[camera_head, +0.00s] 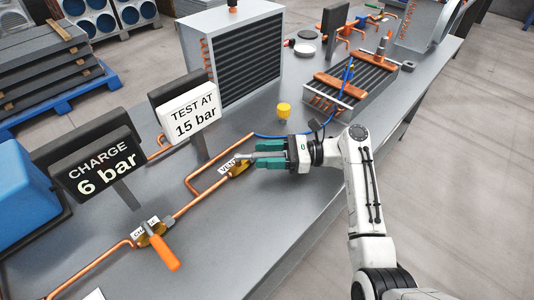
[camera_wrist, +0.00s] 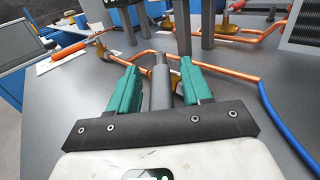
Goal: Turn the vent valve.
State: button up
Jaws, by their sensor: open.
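The vent valve (camera_head: 238,168) has a brass body on the copper pipe, beside a small white VENT label (camera_head: 228,163). Its grey lever (camera_wrist: 160,88) runs lengthwise between the two teal fingers in the wrist view, with a gap on either side. Part of the brass body (camera_wrist: 177,84) shows behind the right finger. My gripper (camera_head: 254,154) is open and level over the bench, reaching in from the right with its fingers around the lever. It also shows in the wrist view (camera_wrist: 160,68). The lever's near end is hidden by the gripper.
A charge valve with an orange handle (camera_head: 160,251) sits on the same copper line at the lower left. Signs reading CHARGE 6 bar (camera_head: 98,172) and TEST AT 15 bar (camera_head: 190,113) stand behind. A yellow cap (camera_head: 283,110) and blue hose (camera_head: 262,135) lie near. The front bench is clear.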

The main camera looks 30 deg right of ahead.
jog(key=v, duration=1)
jog(key=shift+s+d+b, duration=0.1)
jog(key=shift+d+b, duration=0.3)
jog(key=shift+c, duration=0.4)
